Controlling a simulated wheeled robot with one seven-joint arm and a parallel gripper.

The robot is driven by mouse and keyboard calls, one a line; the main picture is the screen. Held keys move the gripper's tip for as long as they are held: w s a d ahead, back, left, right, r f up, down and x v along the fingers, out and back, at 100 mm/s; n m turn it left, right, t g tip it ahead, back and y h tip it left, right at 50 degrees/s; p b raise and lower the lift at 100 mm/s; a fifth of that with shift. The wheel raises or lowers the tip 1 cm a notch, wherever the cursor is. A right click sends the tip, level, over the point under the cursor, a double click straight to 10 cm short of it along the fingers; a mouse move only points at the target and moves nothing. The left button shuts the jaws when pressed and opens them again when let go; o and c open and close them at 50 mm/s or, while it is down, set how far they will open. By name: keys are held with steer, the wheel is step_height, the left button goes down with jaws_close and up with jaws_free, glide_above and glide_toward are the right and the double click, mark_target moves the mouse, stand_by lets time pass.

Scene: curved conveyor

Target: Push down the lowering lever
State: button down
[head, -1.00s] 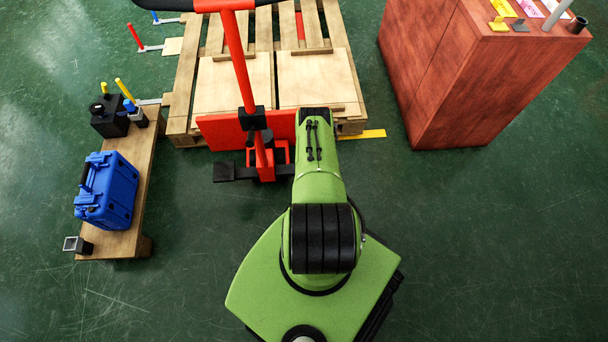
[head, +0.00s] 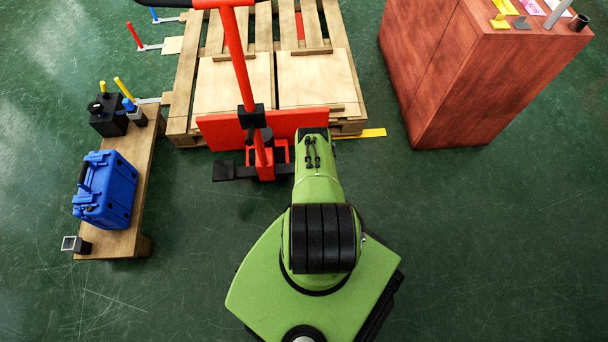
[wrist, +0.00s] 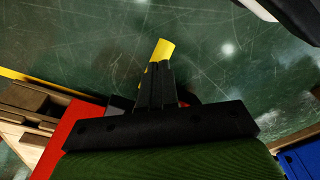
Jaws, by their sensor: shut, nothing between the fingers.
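The red pallet jack (head: 238,70) stands upright in front of the pallet. A black pedal-like block (head: 223,171) sticks out left at its foot; I cannot tell whether this is the lowering lever. My gripper (wrist: 158,68) is shut and empty, pointing up in the wrist view, above the green floor. A yellow piece (wrist: 163,49) shows right at its fingertips; I cannot tell whether they touch or what it belongs to. In the head view my arm hides the gripper, just right of the jack's foot.
A wooden bench (head: 123,243) with a blue case (head: 105,190) stands left. A pallet (head: 183,100) lies behind the jack. A reddish cabinet (head: 455,90) stands at the right. The floor (head: 500,240) in front of the cabinet is clear.

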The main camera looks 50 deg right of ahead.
steer(key=s, duration=0.1)
steer(key=s+p, duration=0.1)
steer(key=s+r, duration=0.1)
steer(key=shift+a, duration=0.25)
steer(key=shift+p, duration=0.3)
step_height(320, 180, up, 16)
steer(key=s+p, duration=0.1)
steer(key=p, duration=0.6)
steer(key=shift+s+f+p, duration=0.15)
steer(key=shift+s+p, duration=0.1)
steer(key=shift+p, duration=0.1)
steer(key=shift+a, duration=0.1)
